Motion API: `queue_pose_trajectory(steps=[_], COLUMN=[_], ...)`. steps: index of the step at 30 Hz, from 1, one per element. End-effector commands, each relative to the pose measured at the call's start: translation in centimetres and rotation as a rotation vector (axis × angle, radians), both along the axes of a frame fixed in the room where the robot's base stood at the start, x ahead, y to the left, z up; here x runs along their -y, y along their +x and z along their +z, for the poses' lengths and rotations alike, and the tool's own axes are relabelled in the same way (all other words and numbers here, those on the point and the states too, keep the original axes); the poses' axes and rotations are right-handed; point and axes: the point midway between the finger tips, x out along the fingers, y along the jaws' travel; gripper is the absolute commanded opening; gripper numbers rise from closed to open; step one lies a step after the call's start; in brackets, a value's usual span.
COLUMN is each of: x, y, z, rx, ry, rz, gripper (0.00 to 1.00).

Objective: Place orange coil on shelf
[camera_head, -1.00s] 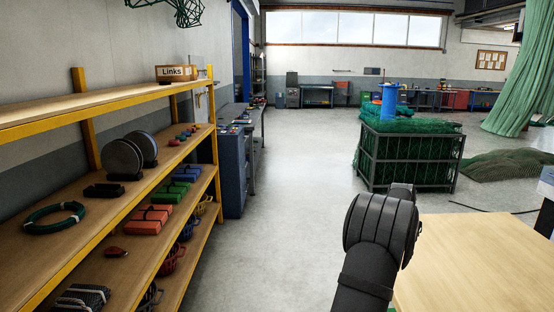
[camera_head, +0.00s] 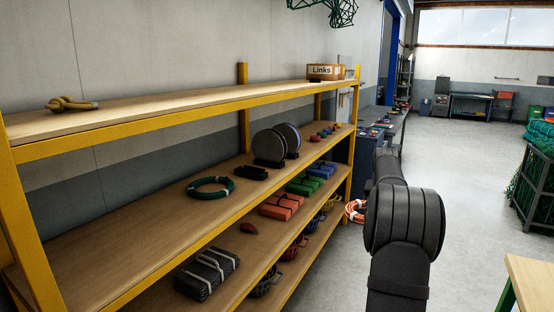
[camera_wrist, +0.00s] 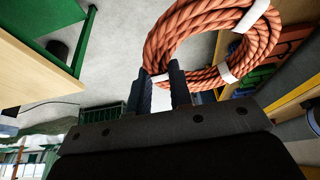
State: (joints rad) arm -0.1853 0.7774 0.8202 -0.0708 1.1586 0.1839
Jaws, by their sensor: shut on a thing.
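The orange coil (camera_wrist: 208,25) is a ring of twisted rope with white bands. In the wrist view my gripper (camera_wrist: 163,80) is shut on its near edge, and the coil hangs out beyond the fingertips. In the head view only a part of the orange coil (camera_head: 354,211) shows beside my dark arm, and my gripper is hidden behind the arm. The shelf (camera_head: 130,245) is a yellow-framed rack with wooden boards on the left. The coil is apart from it, near its far right end.
The middle board's left part is bare. A wooden table (camera_head: 532,280) stands at right.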

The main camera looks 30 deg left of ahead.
Motion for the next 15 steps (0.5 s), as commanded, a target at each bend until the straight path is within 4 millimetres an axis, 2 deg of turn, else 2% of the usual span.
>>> queue_pose_trajectory(steps=[1, 3, 8, 15], x=[-3.1, -6.8, -14.8, -26.2], y=[-0.7, -1.8, -4.8, -11.3], z=[0.7, 1.4, 2.9, 5.3], rx=[0.003, 0.003, 0.003, 0.003], ry=[0.001, 0.000, 0.001, 0.004], rz=[0.047, 0.104, 0.235, 0.434], gripper=[0.00, 0.00, 0.00, 0.00])
